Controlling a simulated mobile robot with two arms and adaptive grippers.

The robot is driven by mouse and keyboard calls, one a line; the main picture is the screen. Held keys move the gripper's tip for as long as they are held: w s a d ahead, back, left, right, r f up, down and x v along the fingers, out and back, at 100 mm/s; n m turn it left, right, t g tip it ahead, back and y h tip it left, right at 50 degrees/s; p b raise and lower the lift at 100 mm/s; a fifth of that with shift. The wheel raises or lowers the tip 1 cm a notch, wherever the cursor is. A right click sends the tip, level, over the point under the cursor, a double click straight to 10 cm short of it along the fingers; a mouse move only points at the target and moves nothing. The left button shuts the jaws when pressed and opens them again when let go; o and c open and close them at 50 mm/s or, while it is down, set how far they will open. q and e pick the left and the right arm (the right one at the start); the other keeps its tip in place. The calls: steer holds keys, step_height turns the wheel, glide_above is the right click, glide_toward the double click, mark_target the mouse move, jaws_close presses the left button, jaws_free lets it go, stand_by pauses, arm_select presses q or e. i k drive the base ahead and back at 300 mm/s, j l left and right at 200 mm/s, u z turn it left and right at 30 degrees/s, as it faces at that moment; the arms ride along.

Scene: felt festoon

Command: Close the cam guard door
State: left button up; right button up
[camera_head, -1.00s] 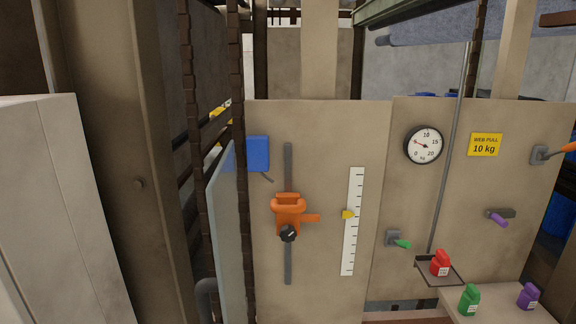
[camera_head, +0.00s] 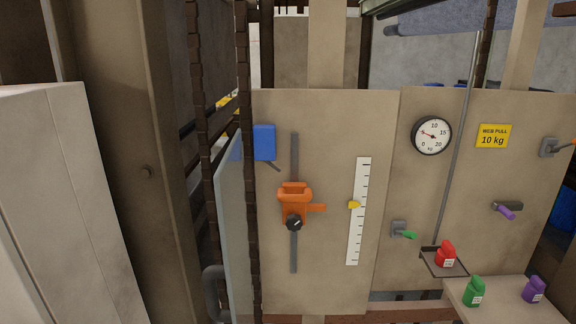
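A pale, see-through panel, which looks like the cam guard door (camera_head: 232,235), stands nearly edge-on left of the beige machine panel (camera_head: 335,285). It stands out from that panel, so it looks open. A grey curved handle (camera_head: 210,290) shows at its lower left side. A dark chain hangs beside the door and overlaps it in the picture. A blue box (camera_head: 264,142) with a small dark lever is fixed near the door's upper right. Neither of my grippers is in view.
An orange clamp (camera_head: 295,203) with a black knob sits on a vertical rail. A white scale (camera_head: 359,215) and gauge (camera_head: 431,135) are to its right. Red (camera_head: 446,254), green (camera_head: 474,291) and purple weights (camera_head: 533,290) stand at lower right. A brown column (camera_head: 125,150) stands left.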

mark_target(229, 181)
steer(key=j+z, duration=0.15)
steer(key=j, duration=0.3)
steer(key=k+j+z, duration=0.2)
steer(key=j, duration=0.2)
steer(key=k+j+z, duration=0.15)
steer(key=j, duration=0.3)
steer(key=k+j+z, duration=0.1)
steer(key=j, duration=0.3)
steer(key=k, duration=0.1)
